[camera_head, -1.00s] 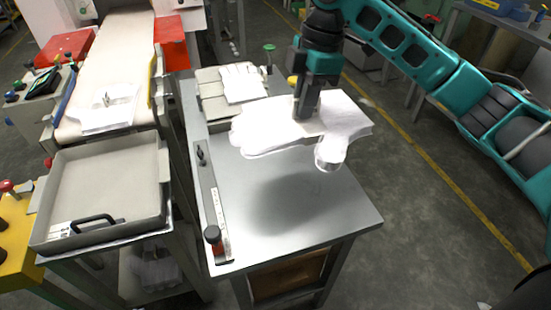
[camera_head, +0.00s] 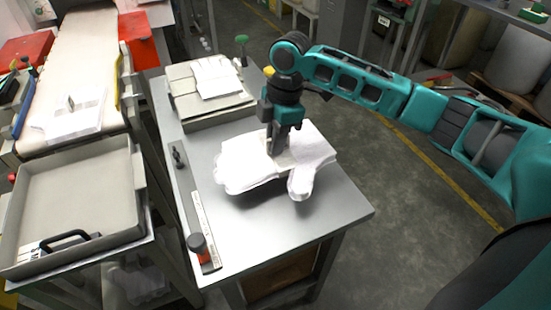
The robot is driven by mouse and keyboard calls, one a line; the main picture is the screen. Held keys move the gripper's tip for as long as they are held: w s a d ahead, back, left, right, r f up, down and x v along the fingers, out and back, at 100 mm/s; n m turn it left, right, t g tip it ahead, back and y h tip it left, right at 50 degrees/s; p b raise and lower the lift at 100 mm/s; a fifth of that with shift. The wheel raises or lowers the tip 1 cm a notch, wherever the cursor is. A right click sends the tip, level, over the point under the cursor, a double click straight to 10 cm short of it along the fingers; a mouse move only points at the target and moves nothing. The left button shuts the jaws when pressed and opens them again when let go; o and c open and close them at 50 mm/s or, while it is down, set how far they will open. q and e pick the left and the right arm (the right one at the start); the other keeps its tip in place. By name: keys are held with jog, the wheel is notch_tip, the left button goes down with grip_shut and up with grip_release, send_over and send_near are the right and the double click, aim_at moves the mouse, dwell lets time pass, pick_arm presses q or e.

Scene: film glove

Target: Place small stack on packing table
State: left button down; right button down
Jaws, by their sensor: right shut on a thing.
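The small stack (camera_head: 245,165) is a white, glove-shaped pile of film gloves, lying flat over the grey metal packing table (camera_head: 310,222). My right gripper (camera_head: 271,150) points down and is shut on the stack near its middle. The stack is at or very close to the table top; I cannot tell whether all of it touches. My left gripper is not in view.
A grey tray with white gloves (camera_head: 216,76) sits at the table's back. A strip with a red-and-black knob (camera_head: 198,243) runs along the left edge. The table's front is clear.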

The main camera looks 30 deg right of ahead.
aim_at(275, 158)
notch_tip(275, 158, down, 6)
jog(key=shift+r+b, duration=0.15)
jog(key=shift+b, duration=0.3)
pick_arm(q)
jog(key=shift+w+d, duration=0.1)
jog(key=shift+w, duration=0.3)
pick_arm(e)
jog(key=c, duration=1.1)
grip_release()
jog(key=shift+c, duration=0.2)
jog(key=r, duration=0.4)
jog(key=d+r+p, duration=0.1)
jog(key=r, duration=0.3)
jog(key=r+p, duration=0.1)
jog(key=r, duration=0.3)
jog(key=shift+d, duration=0.4)
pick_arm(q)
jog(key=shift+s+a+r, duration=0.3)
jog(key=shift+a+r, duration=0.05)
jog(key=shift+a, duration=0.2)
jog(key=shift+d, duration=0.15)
